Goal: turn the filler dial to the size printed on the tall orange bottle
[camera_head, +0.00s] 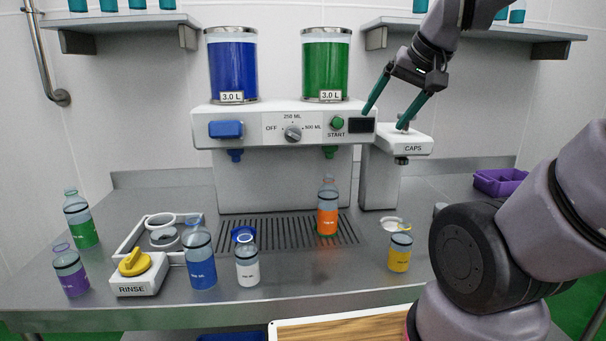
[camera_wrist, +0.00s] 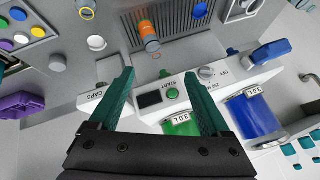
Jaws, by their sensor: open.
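The filler dial (camera_head: 293,133) is a grey knob on the white filler front, with OFF, 250 ML and 500 ML printed around it. It also shows in the wrist view (camera_wrist: 207,73); I cannot tell which mark it points to. The tall orange bottle (camera_head: 328,209) stands upright on the drip grate below the green nozzle; its printed size is too small to read. It shows in the wrist view too (camera_wrist: 149,37). My gripper (camera_head: 391,117) is open and empty, in front of the filler's right end, right of the green START button (camera_head: 337,123) and the dial.
Blue (camera_head: 232,65) and green (camera_head: 325,66) tanks top the filler. A CAPS unit (camera_head: 401,139) stands right of it. Purple, green, blue, white and yellow-labelled bottles and a RINSE unit (camera_head: 138,275) stand on the counter. A purple bin (camera_head: 498,181) sits far right.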

